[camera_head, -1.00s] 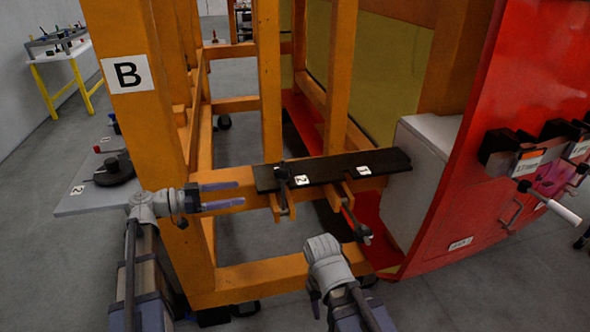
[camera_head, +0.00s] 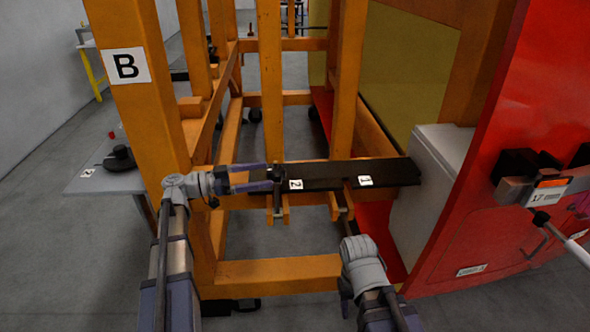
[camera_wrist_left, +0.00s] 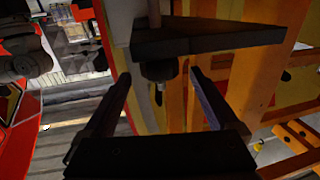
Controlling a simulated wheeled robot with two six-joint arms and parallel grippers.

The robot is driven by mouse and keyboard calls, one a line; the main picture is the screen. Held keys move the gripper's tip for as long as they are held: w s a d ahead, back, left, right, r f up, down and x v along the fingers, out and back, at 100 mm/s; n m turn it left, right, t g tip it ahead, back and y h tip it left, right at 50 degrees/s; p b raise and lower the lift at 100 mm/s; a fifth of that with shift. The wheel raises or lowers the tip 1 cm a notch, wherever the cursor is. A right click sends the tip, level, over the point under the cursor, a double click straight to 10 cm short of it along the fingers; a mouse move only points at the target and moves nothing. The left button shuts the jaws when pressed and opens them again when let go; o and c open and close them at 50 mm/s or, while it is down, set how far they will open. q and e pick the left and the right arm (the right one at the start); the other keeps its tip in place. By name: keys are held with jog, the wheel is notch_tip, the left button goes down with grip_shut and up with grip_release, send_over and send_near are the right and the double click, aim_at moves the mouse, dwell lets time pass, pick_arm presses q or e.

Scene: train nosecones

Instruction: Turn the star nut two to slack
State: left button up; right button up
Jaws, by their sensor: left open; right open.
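Star nut two (camera_head: 277,173) is a small dark knob on a clamp at the left part of the black bar (camera_head: 335,175), beside the label 2 (camera_head: 295,184). My left gripper (camera_head: 268,175) is open, with its two purple fingers reaching right to the nut. In the left wrist view a dark knob (camera_wrist_left: 160,71) under a dark plate (camera_wrist_left: 210,40) lies between the open fingertips (camera_wrist_left: 160,75); I cannot tell whether they touch it. My right gripper (camera_head: 347,302) is open and low in front of the frame, mostly hidden behind its own wrist.
A second clamp (camera_head: 347,200) hangs by the label 1 (camera_head: 365,181). The orange frame's post marked B (camera_head: 125,67) stands close to my left arm. A grey box (camera_head: 440,165) and a red panel (camera_head: 500,210) bound the right. A grey table (camera_head: 105,180) is at left.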

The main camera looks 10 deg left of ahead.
pick_arm(q)
jog(key=shift+x, duration=3.9)
jog(key=c, duration=1.4)
